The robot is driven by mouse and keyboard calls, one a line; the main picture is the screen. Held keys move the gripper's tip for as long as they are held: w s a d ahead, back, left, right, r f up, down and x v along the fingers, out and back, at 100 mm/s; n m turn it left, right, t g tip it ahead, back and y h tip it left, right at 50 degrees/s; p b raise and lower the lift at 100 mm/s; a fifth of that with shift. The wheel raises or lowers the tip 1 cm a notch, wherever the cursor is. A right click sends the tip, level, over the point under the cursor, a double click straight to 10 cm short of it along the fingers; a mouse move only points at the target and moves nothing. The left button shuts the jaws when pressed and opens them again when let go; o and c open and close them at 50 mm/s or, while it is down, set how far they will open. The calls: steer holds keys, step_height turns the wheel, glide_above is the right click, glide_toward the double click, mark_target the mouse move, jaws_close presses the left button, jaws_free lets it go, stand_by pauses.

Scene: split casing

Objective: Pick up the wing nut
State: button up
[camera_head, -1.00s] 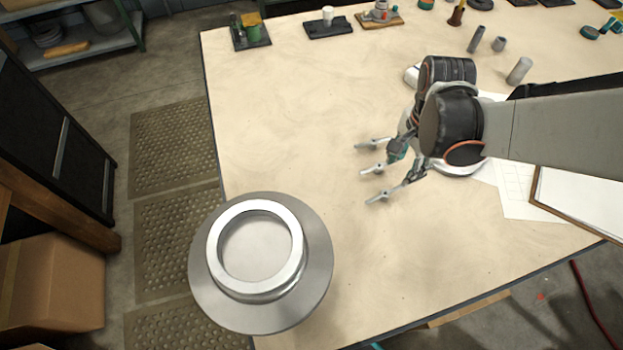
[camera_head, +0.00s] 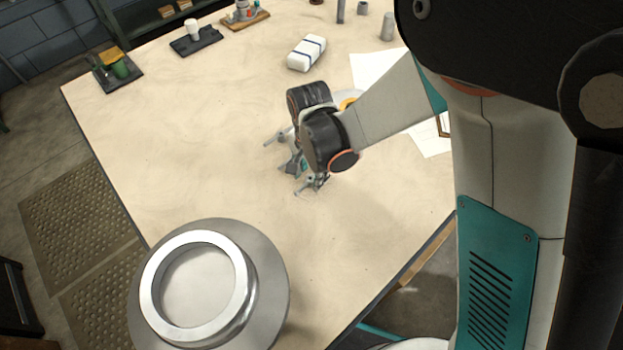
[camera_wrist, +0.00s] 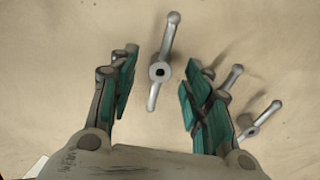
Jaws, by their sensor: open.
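A grey wing nut (camera_wrist: 153,94), a slim bar with ball ends and a round hub, lies on the tan tabletop in the wrist view. It shows upright between the finger pads of my gripper (camera_wrist: 163,66), apart from both. My gripper is open and holds nothing. A second ball-ended piece (camera_wrist: 237,70) is partly hidden by the right fingers. A third (camera_wrist: 274,106) lies further right, with its far end near the finger base. In the head view my gripper (camera_head: 296,168) is low over the table; small grey pieces beside its fingers are hard to tell apart there.
A white banded block (camera_head: 307,52) and papers (camera_head: 368,66) lie beyond my gripper. Grey cylinders (camera_head: 387,27) stand behind. A dark tray (camera_head: 207,40) with a white cup and another with a green object (camera_head: 118,68) stand at the back left. The left tabletop is clear.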

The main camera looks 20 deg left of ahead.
steer(key=shift+f, duration=0.7)
steer(key=shift+c, duration=0.4)
jaws_close()
steer(key=shift+r, duration=0.15)
